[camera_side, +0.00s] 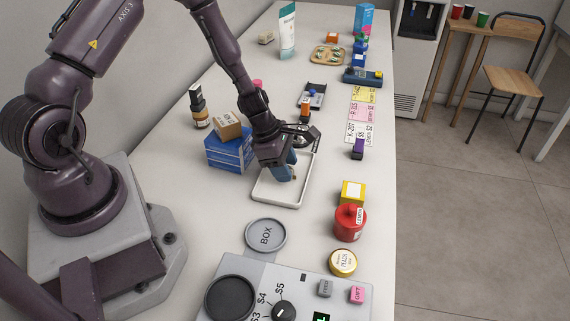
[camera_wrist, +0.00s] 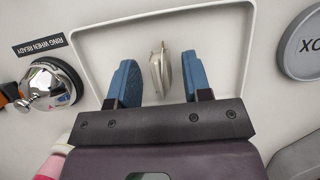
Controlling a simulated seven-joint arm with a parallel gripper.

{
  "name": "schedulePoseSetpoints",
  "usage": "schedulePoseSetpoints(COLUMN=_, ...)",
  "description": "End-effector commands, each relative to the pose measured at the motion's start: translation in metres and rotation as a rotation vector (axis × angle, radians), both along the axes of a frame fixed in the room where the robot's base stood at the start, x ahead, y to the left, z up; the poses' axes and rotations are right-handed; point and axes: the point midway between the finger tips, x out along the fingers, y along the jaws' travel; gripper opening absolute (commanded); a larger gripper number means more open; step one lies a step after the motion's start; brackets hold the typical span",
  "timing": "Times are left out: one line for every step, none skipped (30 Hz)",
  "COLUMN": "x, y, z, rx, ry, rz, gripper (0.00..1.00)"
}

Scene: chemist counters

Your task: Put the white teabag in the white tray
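The white tray (camera_side: 272,191) lies on the counter below my gripper (camera_side: 287,170) in the side view. In the wrist view the tray's floor (camera_wrist: 218,45) and rim fill the middle. The white teabag (camera_wrist: 160,68) is inside the tray outline there, seen narrow and nearly edge-on. My gripper (camera_wrist: 160,84) has its blue fingers apart, one on each side of the teabag, with a gap on both sides. The teabag is mostly hidden by the fingers in the side view. I cannot tell whether it lies flat or leans.
A silver bell (camera_wrist: 48,85) stands just beyond the tray. A blue box (camera_side: 230,153) with a small carton (camera_side: 227,125) on top stands left of it. A yellow box (camera_side: 352,193) and a red jar (camera_side: 349,223) stand right.

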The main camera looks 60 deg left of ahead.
Motion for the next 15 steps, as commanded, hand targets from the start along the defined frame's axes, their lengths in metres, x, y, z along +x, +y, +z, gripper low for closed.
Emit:
schedulePoseSetpoints(x=0.0, y=0.0, z=0.0, rx=0.0, ry=0.0, rz=0.0, gripper=0.45)
schedulePoseSetpoints(x=0.0, y=0.0, z=0.001, rx=0.0, ry=0.0, rz=-0.001, gripper=0.45)
schedulePoseSetpoints(x=0.0, y=0.0, z=0.002, rx=0.001, ry=-0.001, rz=-0.001, gripper=0.45)
schedulePoseSetpoints(x=0.0, y=0.0, z=0.004, rx=0.002, ry=-0.002, rz=-0.001, gripper=0.45)
schedulePoseSetpoints(x=0.0, y=0.001, z=0.006, rx=0.002, ry=-0.002, rz=0.0, gripper=0.45)
schedulePoseSetpoints(x=-0.001, y=0.003, z=0.01, rx=0.004, ry=-0.002, rz=0.0, gripper=0.45)
schedulePoseSetpoints(x=-0.002, y=0.004, z=0.014, rx=0.004, ry=-0.004, rz=0.0, gripper=0.45)
schedulePoseSetpoints(x=-0.003, y=0.005, z=0.018, rx=0.003, ry=-0.003, rz=-0.001, gripper=0.45)
schedulePoseSetpoints(x=-0.005, y=0.007, z=0.024, rx=0.004, ry=-0.004, rz=-0.001, gripper=0.45)
schedulePoseSetpoints(x=-0.006, y=0.008, z=0.029, rx=0.004, ry=-0.004, rz=0.0, gripper=0.45)
schedulePoseSetpoints(x=-0.008, y=0.01, z=0.035, rx=0.004, ry=-0.004, rz=0.0, gripper=0.45)
schedulePoseSetpoints(x=-0.01, y=0.012, z=0.042, rx=0.006, ry=-0.004, rz=0.001, gripper=0.45)
schedulePoseSetpoints(x=-0.012, y=0.014, z=0.048, rx=0.005, ry=-0.005, rz=0.0, gripper=0.45)
schedulePoseSetpoints(x=-0.013, y=0.015, z=0.054, rx=0.005, ry=-0.005, rz=0.001, gripper=0.45)
schedulePoseSetpoints(x=-0.016, y=0.017, z=0.061, rx=0.006, ry=-0.004, rz=0.002, gripper=0.45)
